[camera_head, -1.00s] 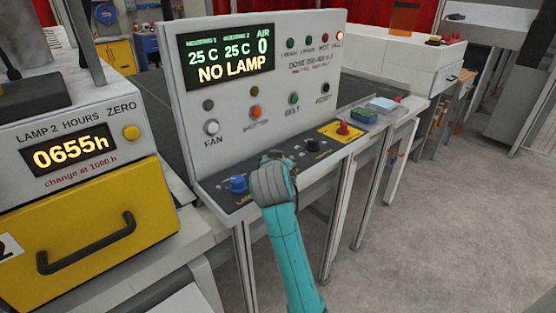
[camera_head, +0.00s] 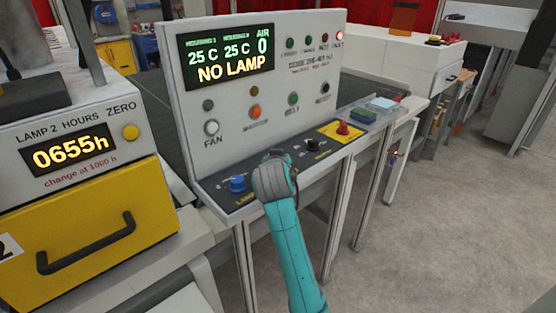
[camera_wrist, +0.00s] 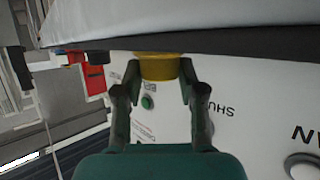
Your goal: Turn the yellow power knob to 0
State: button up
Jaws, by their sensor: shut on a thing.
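The yellow power knob (camera_wrist: 158,67) shows in the wrist view between the two dark fingers of my gripper (camera_wrist: 158,76). The fingers are shut on its sides. In the head view my gripper (camera_head: 276,157) is over the sloped ledge of the control panel, between a blue knob and a black knob. There my wrist hides the yellow knob, and its pointer and scale marks cannot be read in either view.
The blue knob (camera_head: 237,184) is left of my gripper and the black knob (camera_head: 312,145) is right. A red knob (camera_head: 343,128) sits on a yellow plate farther right. The display (camera_head: 231,60) reads NO LAMP. Open floor (camera_head: 440,230) lies to the right.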

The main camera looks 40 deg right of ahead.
jog(key=shift+n+t, duration=0.3)
jog(key=n+y, duration=0.1)
jog(key=n+t+y, duration=0.1)
jog(key=y, duration=0.1)
jog(key=n+t+y, duration=0.1)
jog(key=n, duration=0.1)
jog(key=shift+s+d+y, duration=0.15)
jog(key=shift+d+y, duration=0.2)
jog(key=shift+y, duration=0.05)
jog(key=shift+n+t+y, duration=0.6)
jog(key=shift+n+y, duration=1.5)
jog(key=shift+y, duration=0.5)
jog(key=o, duration=1.1)
jog(key=shift+o, duration=0.2)
jog(key=v, duration=1.2)
